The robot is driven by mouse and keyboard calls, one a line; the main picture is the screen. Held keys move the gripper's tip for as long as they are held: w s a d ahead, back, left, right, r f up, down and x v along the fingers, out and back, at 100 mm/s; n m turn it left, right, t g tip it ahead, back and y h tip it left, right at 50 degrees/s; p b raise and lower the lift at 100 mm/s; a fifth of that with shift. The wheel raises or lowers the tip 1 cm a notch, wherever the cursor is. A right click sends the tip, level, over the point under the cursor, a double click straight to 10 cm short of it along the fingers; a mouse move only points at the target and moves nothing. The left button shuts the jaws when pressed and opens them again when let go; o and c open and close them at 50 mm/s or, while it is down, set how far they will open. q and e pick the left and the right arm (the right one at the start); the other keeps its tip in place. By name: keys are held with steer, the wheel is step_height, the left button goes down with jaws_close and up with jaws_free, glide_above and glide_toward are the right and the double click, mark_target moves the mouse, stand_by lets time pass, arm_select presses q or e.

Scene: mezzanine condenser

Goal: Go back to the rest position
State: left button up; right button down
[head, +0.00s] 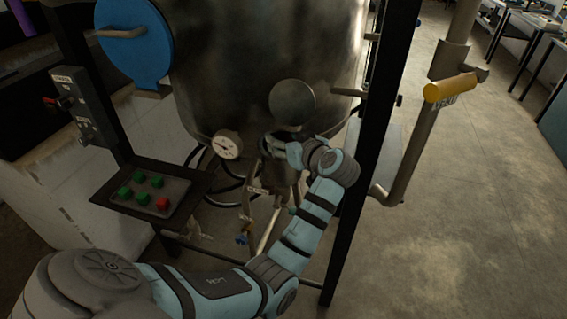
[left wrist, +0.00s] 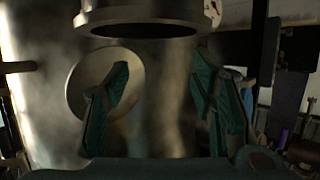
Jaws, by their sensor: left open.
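My left arm reaches from the lower left of the head view to the underside of a large metal tank (head: 265,60). My left gripper (head: 277,148) is at the tank's lower front, just below a round grey disc (head: 292,102). In the left wrist view the left gripper (left wrist: 165,95) has its two fingers spread wide, with nothing held between them. The tank wall and a round plate (left wrist: 90,85) show behind the fingers, and a metal ring (left wrist: 140,28) shows above. I cannot tell whether the fingers touch anything. My right gripper is not in view.
A dial gauge (head: 228,146) sits left of the gripper. A panel of green and red buttons (head: 152,190) is further left. A dark upright post (head: 375,150) stands close right of my wrist. A pipe with a yellow handle (head: 450,88) is beyond it. The floor (head: 470,220) at right is clear.

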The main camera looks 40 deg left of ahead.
arm_select(q)
steer(key=v, duration=0.6)
steer(key=shift+w, duration=0.1)
steer(key=shift+a, duration=0.1)
